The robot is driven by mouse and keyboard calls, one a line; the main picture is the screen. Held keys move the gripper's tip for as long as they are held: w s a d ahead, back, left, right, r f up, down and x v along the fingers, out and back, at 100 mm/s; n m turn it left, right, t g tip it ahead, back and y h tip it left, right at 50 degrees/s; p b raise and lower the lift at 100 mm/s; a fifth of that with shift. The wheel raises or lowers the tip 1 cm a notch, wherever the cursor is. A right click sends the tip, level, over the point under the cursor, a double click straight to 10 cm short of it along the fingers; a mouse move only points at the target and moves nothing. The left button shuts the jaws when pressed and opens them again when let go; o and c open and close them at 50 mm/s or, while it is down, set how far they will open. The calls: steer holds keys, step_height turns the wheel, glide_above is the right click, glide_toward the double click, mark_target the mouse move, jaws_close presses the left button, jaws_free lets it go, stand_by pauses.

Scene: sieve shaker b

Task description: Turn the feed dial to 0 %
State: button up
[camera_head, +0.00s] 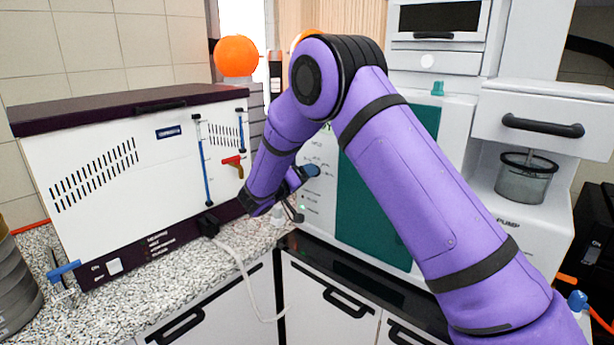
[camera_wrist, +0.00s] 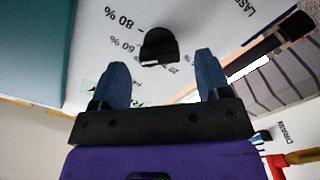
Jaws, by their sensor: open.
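The feed dial (camera_wrist: 159,44) is a black knob on a white panel, seen in the wrist view. Printed labels around it include 80 % and 60 %, and a partly readable one at its lower right. A small pale mark shows at its lower edge, but I cannot tell its exact setting. My gripper (camera_wrist: 160,68) is open, with one blue finger on each side below the dial and nothing between them. The fingers look apart from the knob. In the head view my gripper (camera_head: 303,192) is at the white panel of the machine, and the dial is not clearly visible there.
A white machine with a teal door (camera_head: 365,205) stands behind my arm. A white box with a dark lid (camera_head: 130,155) stands left on the speckled counter (camera_head: 165,290), with a red valve handle (camera_head: 233,161) on its front. A pale cable (camera_head: 240,265) hangs over the counter edge.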

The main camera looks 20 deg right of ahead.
steer(key=shift+x, duration=0.85)
steer(key=c, duration=0.9)
